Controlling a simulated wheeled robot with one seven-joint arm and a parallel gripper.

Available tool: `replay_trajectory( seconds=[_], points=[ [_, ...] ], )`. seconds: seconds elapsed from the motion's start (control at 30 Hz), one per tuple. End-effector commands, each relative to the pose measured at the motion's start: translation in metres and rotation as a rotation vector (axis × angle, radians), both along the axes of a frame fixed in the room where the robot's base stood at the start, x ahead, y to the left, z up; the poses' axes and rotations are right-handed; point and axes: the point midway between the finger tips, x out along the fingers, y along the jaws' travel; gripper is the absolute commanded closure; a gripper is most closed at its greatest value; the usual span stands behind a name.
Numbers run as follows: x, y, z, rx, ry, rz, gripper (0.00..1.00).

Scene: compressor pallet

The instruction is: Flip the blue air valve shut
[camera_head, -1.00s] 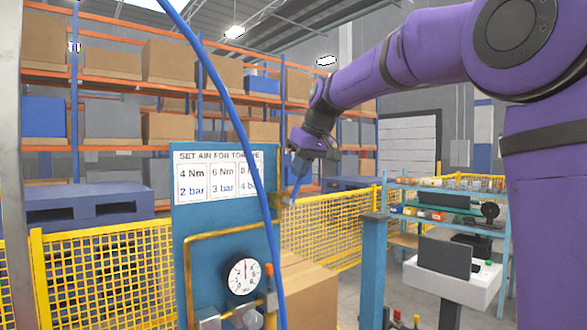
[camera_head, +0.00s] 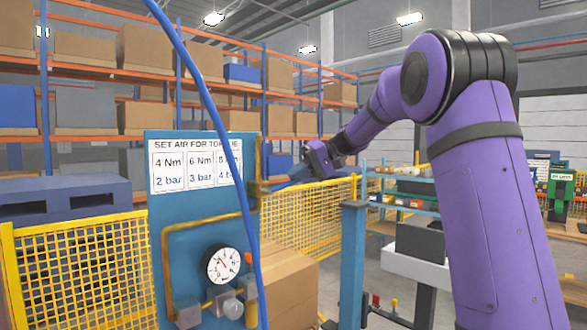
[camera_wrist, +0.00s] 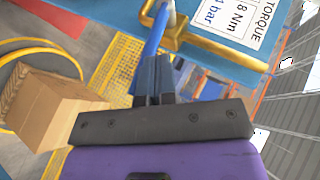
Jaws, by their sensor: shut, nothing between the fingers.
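The blue air valve lever (camera_head: 284,184) sticks out to the right from a brass valve body (camera_head: 259,188) at the right edge of the blue panel. It lies close to level, tilted slightly up towards my gripper. My gripper (camera_head: 302,170) is shut and empty, at the lever's outer end. In the wrist view the blue lever (camera_wrist: 155,36) runs from the brass pipe (camera_wrist: 176,32) down to the shut fingertips (camera_wrist: 154,62). The fingers hide its near end, and I cannot tell whether they touch it.
The blue panel (camera_head: 196,240) carries a torque sign (camera_head: 195,165), a brass pipe and a round gauge (camera_head: 223,264). A blue hose (camera_head: 215,120) hangs in front. A blue post (camera_head: 352,255), cardboard box (camera_head: 288,285) and yellow mesh fence (camera_head: 85,265) stand nearby.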

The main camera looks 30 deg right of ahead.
Motion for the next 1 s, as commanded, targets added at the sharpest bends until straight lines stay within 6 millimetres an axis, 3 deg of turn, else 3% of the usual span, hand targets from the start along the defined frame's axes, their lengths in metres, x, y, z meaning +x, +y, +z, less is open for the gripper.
replay_trajectory(
  seconds=[0.4, 1.0],
  points=[
    [0.002, -0.005, -0.014, 0.046, 0.016, -0.001, 1.0],
    [0.001, -0.005, -0.016, 0.044, 0.019, 0.001, 1.0]
  ],
)
